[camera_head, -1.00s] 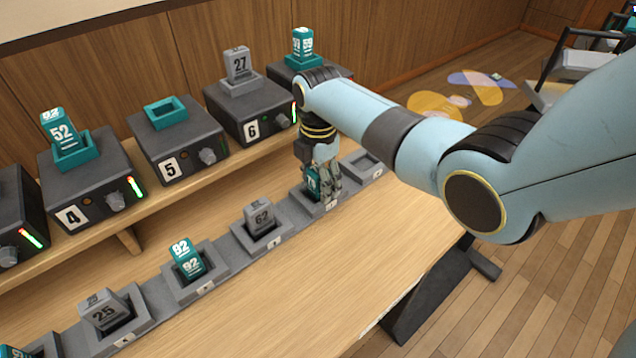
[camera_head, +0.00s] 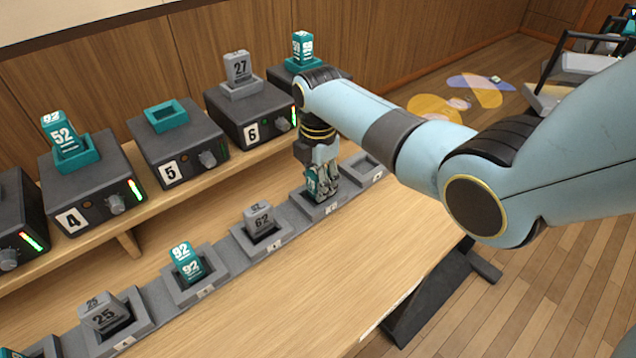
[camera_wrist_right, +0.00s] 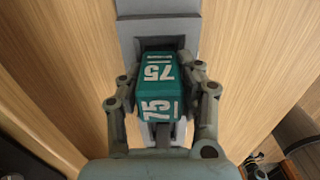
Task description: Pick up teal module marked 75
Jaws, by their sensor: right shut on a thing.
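The teal module marked 75 (camera_wrist_right: 160,84) sits between the fingers of my right gripper (camera_wrist_right: 162,92) in the right wrist view, with its white 75 markings showing. My right gripper is shut on it, one finger on each side. In the head view my right gripper (camera_head: 322,190) points down at a grey slot in the front row, and the teal module (camera_head: 312,184) shows partly behind its fingers. The module is at the slot; I cannot tell whether it is still seated or slightly raised. My left gripper is not in view.
In the front row stand a grey module 62 (camera_head: 261,219), a teal module 92 (camera_head: 187,264) and a grey module 25 (camera_head: 104,316). An empty grey slot (camera_head: 364,168) is to the right. Behind are black boxes; box 5 (camera_head: 177,143) has an empty teal socket.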

